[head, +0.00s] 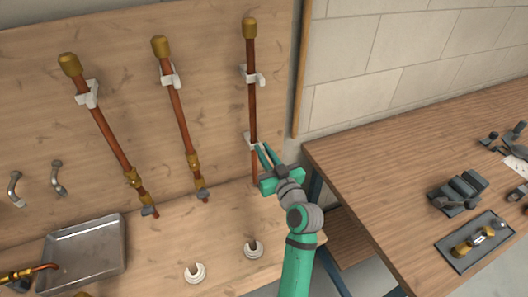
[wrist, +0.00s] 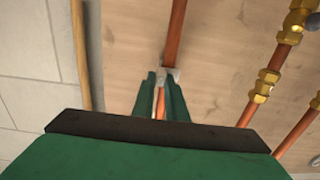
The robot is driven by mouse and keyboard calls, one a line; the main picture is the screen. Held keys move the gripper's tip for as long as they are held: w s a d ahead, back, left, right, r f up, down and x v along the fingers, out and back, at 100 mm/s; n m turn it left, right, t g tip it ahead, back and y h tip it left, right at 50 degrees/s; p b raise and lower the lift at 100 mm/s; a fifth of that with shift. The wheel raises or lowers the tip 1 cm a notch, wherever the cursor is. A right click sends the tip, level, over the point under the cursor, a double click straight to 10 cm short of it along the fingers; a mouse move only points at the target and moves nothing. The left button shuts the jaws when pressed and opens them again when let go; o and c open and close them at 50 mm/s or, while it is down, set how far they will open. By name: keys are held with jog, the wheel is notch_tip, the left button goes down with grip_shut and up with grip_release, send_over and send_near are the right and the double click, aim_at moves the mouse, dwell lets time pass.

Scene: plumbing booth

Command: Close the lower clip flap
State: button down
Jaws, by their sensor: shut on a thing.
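The right-hand copper pipe (head: 252,110) stands upright against the wooden panel, with a brass cap on top. Its lower white clip (head: 250,140) is partly hidden by my gripper (head: 264,150). In the wrist view the white clip (wrist: 173,75) shows at the fingertips, with the copper pipe (wrist: 176,35) running on above it. My gripper (wrist: 160,84) has its two green fingers close together on a small white part of the clip, seemingly its flap. The flap's exact angle is hidden. The upper white clip (head: 254,77) sits around the same pipe higher up.
Two more copper pipes, the middle one (head: 180,115) and the left one (head: 110,140), hang left of my gripper. A wooden workbench (head: 400,170) with tools stands on the right.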

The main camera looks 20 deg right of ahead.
jog(key=c, duration=1.8)
grip_release()
jog(key=shift+o, duration=0.2)
jog(key=shift+s, duration=0.1)
jog(key=s, duration=1)
jog(key=shift+s+d, duration=0.3)
jog(key=shift+f, duration=0.1)
